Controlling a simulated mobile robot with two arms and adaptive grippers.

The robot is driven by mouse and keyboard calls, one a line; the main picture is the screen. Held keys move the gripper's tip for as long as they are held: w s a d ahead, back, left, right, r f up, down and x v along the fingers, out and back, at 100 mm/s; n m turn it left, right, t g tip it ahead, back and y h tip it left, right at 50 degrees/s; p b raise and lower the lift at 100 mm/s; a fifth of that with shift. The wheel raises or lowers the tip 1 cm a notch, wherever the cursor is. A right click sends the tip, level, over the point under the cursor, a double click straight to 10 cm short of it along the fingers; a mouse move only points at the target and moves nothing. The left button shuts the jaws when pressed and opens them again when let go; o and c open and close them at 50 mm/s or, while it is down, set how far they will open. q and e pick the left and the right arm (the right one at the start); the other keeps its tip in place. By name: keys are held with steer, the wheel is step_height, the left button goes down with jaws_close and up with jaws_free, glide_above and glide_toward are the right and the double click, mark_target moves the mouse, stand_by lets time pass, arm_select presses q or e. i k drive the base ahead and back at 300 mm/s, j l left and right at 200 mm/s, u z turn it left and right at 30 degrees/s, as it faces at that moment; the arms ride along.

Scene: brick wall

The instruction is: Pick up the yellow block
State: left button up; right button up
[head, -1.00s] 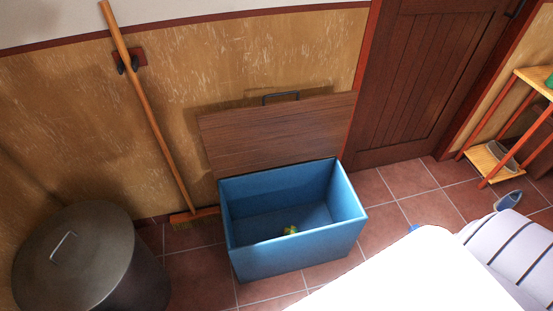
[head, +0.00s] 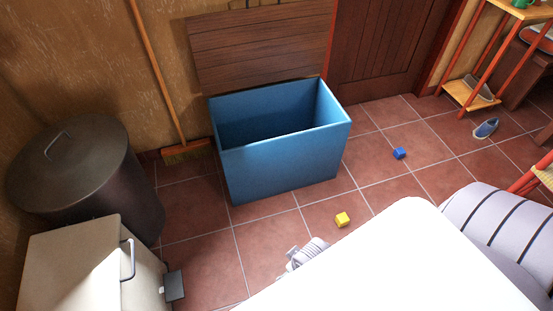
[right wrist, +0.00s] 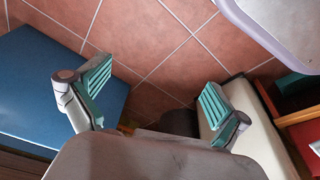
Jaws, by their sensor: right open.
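The yellow block (head: 342,219) is a small cube on the tiled floor in the head view, in front of the blue box's right end. Nothing touches it there. In the right wrist view my right gripper (right wrist: 153,98) is open, with teal pads wide apart and nothing between them. It hangs over the floor, with the blue box to the left and the pale bin to the right. I cannot make out the yellow block in that view. A grey ridged part of my arm shows near the block in the head view. My left gripper is in neither view.
The open blue box (head: 285,163) stands against the wall. A blue block (head: 399,153) and a blue shoe (head: 486,128) lie on the floor. A dark bin (head: 75,165) and a pale pedal bin (head: 85,265) stand left. The floor around the yellow block is clear.

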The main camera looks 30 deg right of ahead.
mark_target(341, 219)
steer(key=z, duration=1.8)
